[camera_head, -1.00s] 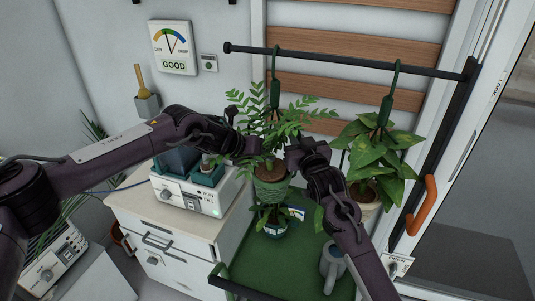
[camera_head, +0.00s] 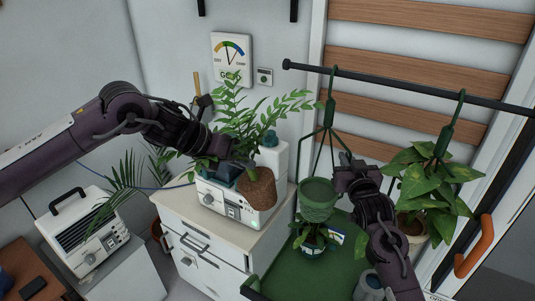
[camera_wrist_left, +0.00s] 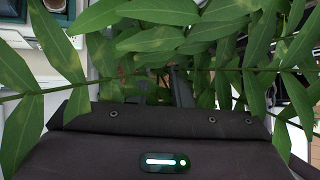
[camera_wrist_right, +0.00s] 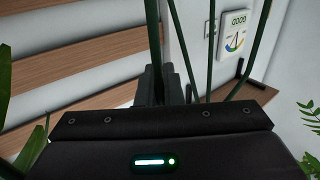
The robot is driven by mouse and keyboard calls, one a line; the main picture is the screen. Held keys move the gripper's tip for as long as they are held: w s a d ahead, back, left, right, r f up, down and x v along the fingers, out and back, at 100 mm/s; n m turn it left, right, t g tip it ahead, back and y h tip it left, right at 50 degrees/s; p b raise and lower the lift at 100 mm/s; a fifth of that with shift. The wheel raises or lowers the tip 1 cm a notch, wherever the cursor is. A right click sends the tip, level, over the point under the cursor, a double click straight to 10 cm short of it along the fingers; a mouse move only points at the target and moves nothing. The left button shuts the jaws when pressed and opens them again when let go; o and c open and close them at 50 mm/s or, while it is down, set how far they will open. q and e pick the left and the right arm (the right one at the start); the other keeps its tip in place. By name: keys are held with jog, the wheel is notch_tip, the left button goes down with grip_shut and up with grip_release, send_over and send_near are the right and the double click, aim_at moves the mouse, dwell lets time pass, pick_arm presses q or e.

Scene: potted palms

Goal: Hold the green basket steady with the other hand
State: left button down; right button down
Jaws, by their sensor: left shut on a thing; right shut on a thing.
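The green basket (camera_head: 318,203) hangs by thin green straps from the black rail, and no plant shows in it. My right gripper (camera_head: 346,162) is at the straps just above the basket's right rim, shut on one. The right wrist view shows a green strap (camera_wrist_right: 154,35) running down to its fingers. My left gripper (camera_head: 240,163) is shut on a leafy plant (camera_head: 235,115) and holds it in the air left of the basket, its brown root ball (camera_head: 257,188) bare. Leaves (camera_wrist_left: 150,40) hide most of the left fingers in the left wrist view.
A small potted plant (camera_head: 313,240) stands on the green mat (camera_head: 285,270) below the basket. Another hanging plant (camera_head: 430,175) is at the right. A white device (camera_head: 215,203) sits on the cabinet (camera_head: 200,262) behind the root ball. A grey can (camera_head: 368,287) is at the front.

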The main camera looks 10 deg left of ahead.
pick_arm(q)
jog(key=s+a+r+g+y, duration=0.2)
jog(key=s+a+r, duration=0.1)
jog(key=a, duration=0.1)
jog(key=shift+s+y, duration=0.15)
jog(key=shift+y, duration=0.15)
pick_arm(e)
jog(key=c, duration=1.5)
grip_release()
jog(key=v, duration=1.2)
